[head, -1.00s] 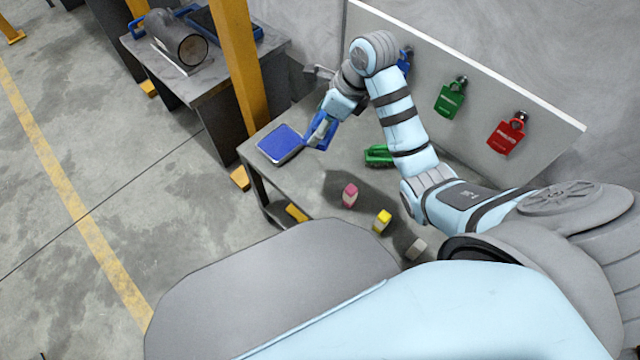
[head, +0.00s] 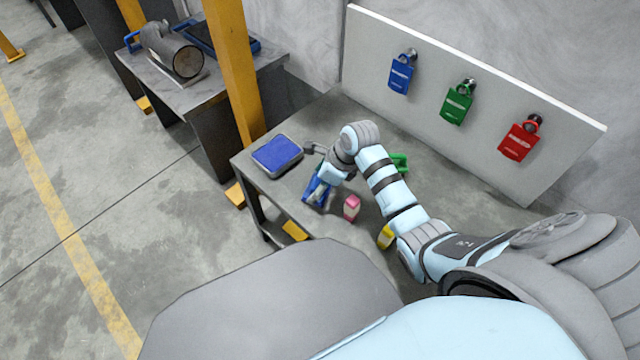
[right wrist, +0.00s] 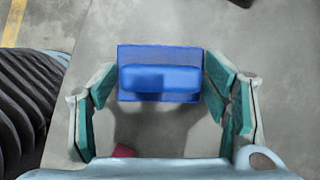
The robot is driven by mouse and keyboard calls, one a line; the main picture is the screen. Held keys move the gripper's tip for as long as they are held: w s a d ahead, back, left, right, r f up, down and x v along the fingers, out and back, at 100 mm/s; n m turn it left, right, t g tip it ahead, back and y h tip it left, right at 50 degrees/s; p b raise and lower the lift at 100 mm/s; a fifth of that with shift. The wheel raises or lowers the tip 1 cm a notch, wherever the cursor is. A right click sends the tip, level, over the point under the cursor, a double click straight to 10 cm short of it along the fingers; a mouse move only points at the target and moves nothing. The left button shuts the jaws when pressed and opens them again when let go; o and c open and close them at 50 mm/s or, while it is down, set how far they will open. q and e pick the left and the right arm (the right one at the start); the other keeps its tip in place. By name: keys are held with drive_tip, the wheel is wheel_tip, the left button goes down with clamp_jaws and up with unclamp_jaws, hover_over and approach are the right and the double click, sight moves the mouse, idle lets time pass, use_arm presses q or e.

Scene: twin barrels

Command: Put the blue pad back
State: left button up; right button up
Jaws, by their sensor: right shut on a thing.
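The blue pad (head: 311,191) is in my right gripper (head: 321,187), at the front left part of the grey table. In the right wrist view, the pad is a flat blue plate (right wrist: 160,57) with a raised blue block (right wrist: 160,78) between my right gripper's fingers (right wrist: 160,95). My gripper is shut on it. I cannot tell whether the pad touches the table. A blue-topped tray (head: 277,153) with a grey edge lies at the table's left corner, apart from the held pad. My left gripper is not in view.
A pink-and-white block (head: 351,208) and a yellow block (head: 386,236) stand right of the gripper. A green piece (head: 400,162) is partly hidden behind my arm. Blue (head: 400,76), green (head: 456,105) and red (head: 519,140) padlocks hang on the white board (head: 440,80).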

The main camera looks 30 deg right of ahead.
drive_tip(key=o, duration=1.1)
drive_tip(key=shift+f, duration=0.1)
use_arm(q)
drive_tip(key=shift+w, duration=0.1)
use_arm(e)
drive_tip(key=o, duration=0.5)
drive_tip(key=shift+c, duration=0.2)
drive_tip(key=shift+r, duration=0.3)
use_arm(q)
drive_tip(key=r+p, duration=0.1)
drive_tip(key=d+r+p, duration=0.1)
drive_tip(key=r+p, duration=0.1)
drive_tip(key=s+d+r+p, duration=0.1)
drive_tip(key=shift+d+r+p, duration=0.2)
drive_tip(key=shift+p, duration=0.1)
use_arm(e)
drive_tip(key=v, duration=1.1)
drive_tip(key=shift+s+d+r, duration=0.15)
drive_tip(key=shift+d+r, duration=0.05)
drive_tip(key=shift+r, duration=0.15)
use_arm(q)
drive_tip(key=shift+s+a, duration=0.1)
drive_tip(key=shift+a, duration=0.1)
